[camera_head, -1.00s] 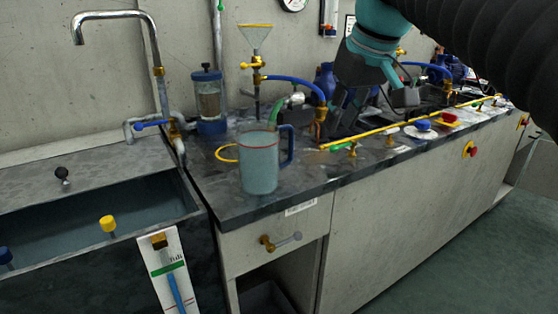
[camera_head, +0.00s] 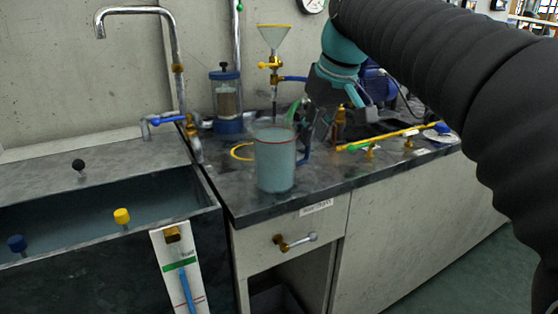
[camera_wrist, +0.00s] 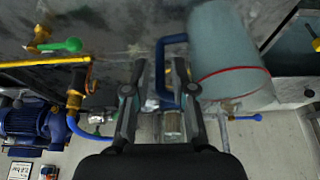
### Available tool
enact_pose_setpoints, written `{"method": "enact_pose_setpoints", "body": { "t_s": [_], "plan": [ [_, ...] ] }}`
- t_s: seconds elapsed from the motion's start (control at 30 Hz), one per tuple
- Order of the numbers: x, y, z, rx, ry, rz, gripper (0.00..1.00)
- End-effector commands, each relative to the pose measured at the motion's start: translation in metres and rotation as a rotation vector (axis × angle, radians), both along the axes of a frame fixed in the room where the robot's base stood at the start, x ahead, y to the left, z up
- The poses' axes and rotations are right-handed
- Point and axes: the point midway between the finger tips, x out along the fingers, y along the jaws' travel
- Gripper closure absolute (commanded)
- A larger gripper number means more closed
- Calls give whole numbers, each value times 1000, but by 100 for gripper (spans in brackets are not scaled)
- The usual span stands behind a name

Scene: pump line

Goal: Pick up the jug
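The jug (camera_head: 275,160) is a pale blue-grey cylinder with a red rim line and a blue handle. It stands upright on the dark worktop near the front edge, left of my arm. In the wrist view the jug (camera_wrist: 222,50) is at the upper right. Its blue handle (camera_wrist: 163,72) reaches in between the two fingers of my gripper (camera_wrist: 160,75). The fingers are apart, one on each side of the handle, with gaps visible. In the head view my gripper (camera_head: 310,128) is beside the jug's handle side and partly hidden.
A sink with a tall tap (camera_head: 172,70) lies to the left. A clear canister with a blue lid (camera_head: 227,100) and a funnel on a brass valve (camera_head: 273,62) stand behind the jug. A yellow pipe (camera_head: 385,137), valves and a blue pump (camera_wrist: 32,122) lie to the right.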

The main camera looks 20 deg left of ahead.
Motion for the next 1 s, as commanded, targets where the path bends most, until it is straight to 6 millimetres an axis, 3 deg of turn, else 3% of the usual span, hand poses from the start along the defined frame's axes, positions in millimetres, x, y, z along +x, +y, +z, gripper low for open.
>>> {"method": "enact_pose_setpoints", "body": {
  "t_s": [0.4, 0.7, 0.73, 0.83, 1.0],
  "plan": [
    [12, 14, -47, -1, 1, 0, 75],
    [14, 16, -51, 0, 0, 0, 75],
    [13, 16, -50, 0, 0, 0, 78],
    [13, 16, -50, 0, 0, 0, 100],
    [14, 16, -50, 0, 0, 0, 100]
  ]
}}
